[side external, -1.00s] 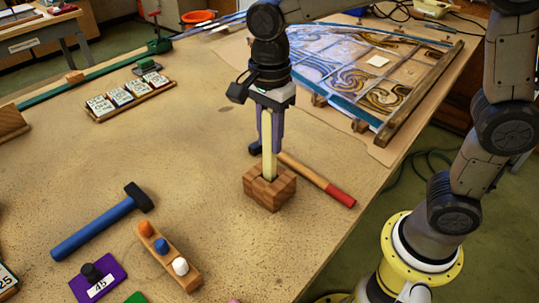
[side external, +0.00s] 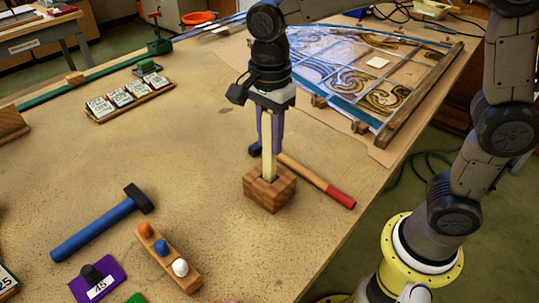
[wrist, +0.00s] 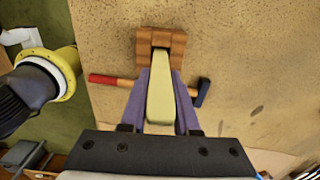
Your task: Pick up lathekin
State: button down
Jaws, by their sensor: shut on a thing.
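The lathekin is a pale cream, flat stick (side external: 269,158) standing upright in a wooden block holder (side external: 270,190). My gripper (side external: 271,140) is above the block, shut on the upper part of the lathekin. In the wrist view the lathekin (wrist: 160,100) lies between the two purple-grey fingers, and its far end reaches the slot of the wooden block (wrist: 161,45). The lower end is hidden in or behind the block; I cannot tell how deep it sits.
A red-handled hammer (side external: 325,184) lies just behind the block. A blue hammer (side external: 95,226) and a peg rack (side external: 168,257) lie to the left. The leaded panel (side external: 365,70) is at the back right. Bare tabletop surrounds the block on the left.

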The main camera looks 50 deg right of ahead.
aim_at(270, 114)
jog(key=shift+r, duration=0.15)
notch_tip(270, 114, up, 10)
jog(key=shift+f, duration=0.1)
dwell(0.3)
dwell(0.5)
